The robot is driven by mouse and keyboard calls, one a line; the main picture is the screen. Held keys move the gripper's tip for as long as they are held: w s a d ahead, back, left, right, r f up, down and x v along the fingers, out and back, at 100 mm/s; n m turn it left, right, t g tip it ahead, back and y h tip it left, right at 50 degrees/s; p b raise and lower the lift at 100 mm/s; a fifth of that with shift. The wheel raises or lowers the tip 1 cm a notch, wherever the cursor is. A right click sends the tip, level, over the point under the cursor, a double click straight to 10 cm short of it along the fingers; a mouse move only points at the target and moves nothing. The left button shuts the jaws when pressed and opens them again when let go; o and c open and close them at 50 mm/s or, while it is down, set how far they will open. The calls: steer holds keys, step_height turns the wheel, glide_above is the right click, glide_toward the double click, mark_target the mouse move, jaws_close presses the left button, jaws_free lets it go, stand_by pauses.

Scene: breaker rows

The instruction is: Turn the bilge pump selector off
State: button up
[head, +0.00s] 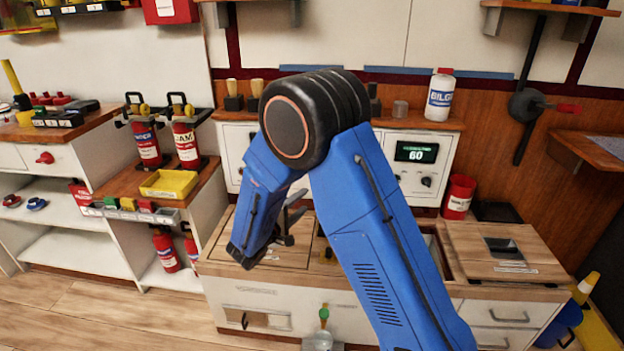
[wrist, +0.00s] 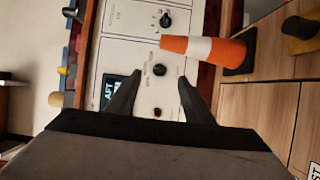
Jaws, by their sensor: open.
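In the wrist view a white panel (wrist: 130,60) carries a black knob (wrist: 160,69), a second black knob (wrist: 165,20), a red button (wrist: 157,112) and a dark display (wrist: 115,92) reading AFT. The panel labels are too small to read, so I cannot tell which knob is the bilge pump selector. My gripper (wrist: 160,78) is open and empty; the first knob appears between its fingertips, with no visible contact. In the head view my gripper (head: 288,222) is low, partly behind my arm. Another knob (head: 427,181) shows on the right panel, below a green display (head: 416,152) reading 60.
An orange and white cone (wrist: 205,48) stands close to the panel and right fingertip in the wrist view. In the head view, a BILGE bottle (head: 440,95) is on the shelf, a red can (head: 458,197) beside the right panel, and a yellow bin (head: 168,184) to the left.

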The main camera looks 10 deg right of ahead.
steer(key=w+a+x, duration=0.1)
steer(key=x, duration=0.7)
steer(key=w+a+f+x, duration=0.1)
steer(key=x, duration=0.7)
steer(key=shift+w+n+t+y, duration=0.3)
steer(key=shift+w+t, duration=0.05)
steer(key=shift+t, duration=0.05)
steer(key=shift+r, duration=0.1)
steer(key=c, duration=1)
